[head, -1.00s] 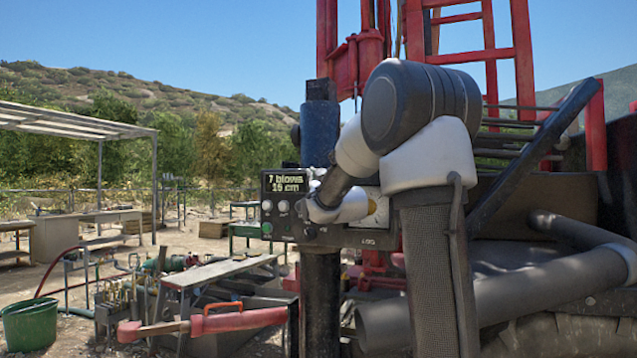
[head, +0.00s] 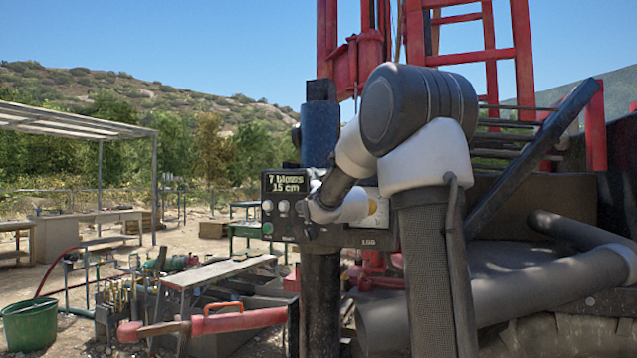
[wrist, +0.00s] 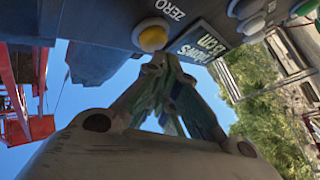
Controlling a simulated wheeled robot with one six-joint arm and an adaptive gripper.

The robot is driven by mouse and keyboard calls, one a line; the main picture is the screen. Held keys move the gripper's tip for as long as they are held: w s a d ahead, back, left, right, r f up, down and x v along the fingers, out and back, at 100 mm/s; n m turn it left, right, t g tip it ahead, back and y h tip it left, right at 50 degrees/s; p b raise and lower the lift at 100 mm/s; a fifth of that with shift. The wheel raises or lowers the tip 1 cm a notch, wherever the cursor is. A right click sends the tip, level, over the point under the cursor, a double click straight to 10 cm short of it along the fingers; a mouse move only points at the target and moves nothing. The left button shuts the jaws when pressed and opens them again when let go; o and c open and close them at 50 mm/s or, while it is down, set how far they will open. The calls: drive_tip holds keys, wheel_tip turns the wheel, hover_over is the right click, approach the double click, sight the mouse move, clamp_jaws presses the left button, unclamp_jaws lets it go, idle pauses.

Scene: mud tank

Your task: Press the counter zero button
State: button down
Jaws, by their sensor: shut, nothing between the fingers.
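The counter box (head: 283,229) is a dark panel on the drill rig in the head view. Its lit display (head: 286,183) reads 7 blows, 15 cm. In the wrist view a round yellow button (wrist: 152,36) sits beside the word ZERO (wrist: 171,9). My gripper (wrist: 162,60) is shut and empty, its fingertips just below the yellow button in that view. Whether they touch it I cannot tell. In the head view my arm covers part of the panel, and the yellow zero button cannot be made out there.
White knobs (head: 283,206) and a green button (head: 267,228) are on the panel's left part. A dial (head: 378,207) shows partly behind my arm. A thick grey pipe (head: 540,290) lies at right.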

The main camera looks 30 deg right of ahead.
drive_tip(key=shift+w+d+r, duration=0.15)
drive_tip(key=shift+d+r, duration=0.1)
drive_tip(key=shift+r, duration=0.05)
idle(0.5)
drive_tip(key=shift+w+d, duration=0.15)
drive_tip(key=shift+d, duration=0.05)
idle(1.0)
drive_tip(key=shift+a, duration=0.1)
drive_tip(key=shift+s+f, duration=0.25)
drive_tip(key=shift+f, duration=0.1)
drive_tip(key=shift+s+a, duration=0.8)
drive_tip(key=shift+a, duration=0.2)
drive_tip(key=shift+s+a, duration=0.75)
drive_tip(key=shift+a, duration=0.2)
